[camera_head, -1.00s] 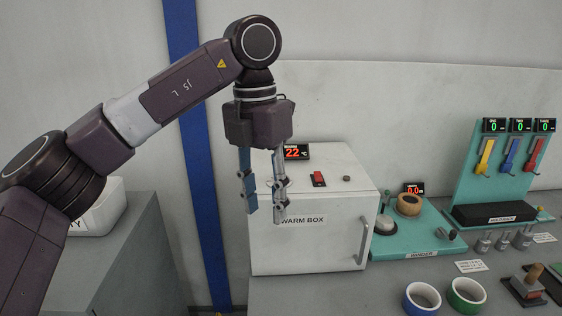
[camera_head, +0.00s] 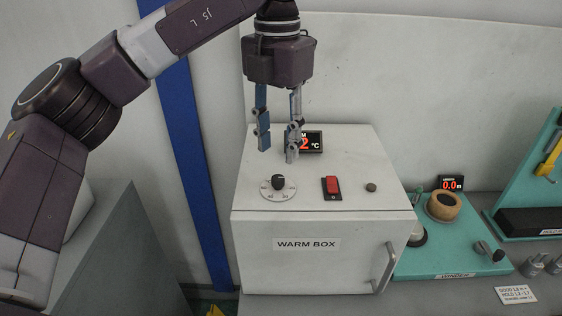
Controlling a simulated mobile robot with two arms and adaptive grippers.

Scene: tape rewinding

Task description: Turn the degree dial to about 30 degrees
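The degree dial is a black knob (camera_head: 278,182) on a round white scale plate (camera_head: 266,194), on top of the white warm box (camera_head: 335,218) at its left front. The scale marks are too small to read. A red-lit display (camera_head: 312,143) at the back of the box top is partly hidden behind my gripper; a "2" and "°C" show. My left gripper (camera_head: 278,155) points down above and slightly behind the dial. Its two fingers are apart with nothing between them, and it does not touch the knob. My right gripper is not in view.
A red rocker switch (camera_head: 332,186) and a small dark button (camera_head: 371,187) sit right of the dial. A teal winder base (camera_head: 455,262) with a wooden roll (camera_head: 443,206) stands right of the box. A blue vertical strip (camera_head: 195,150) runs down the wall at left.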

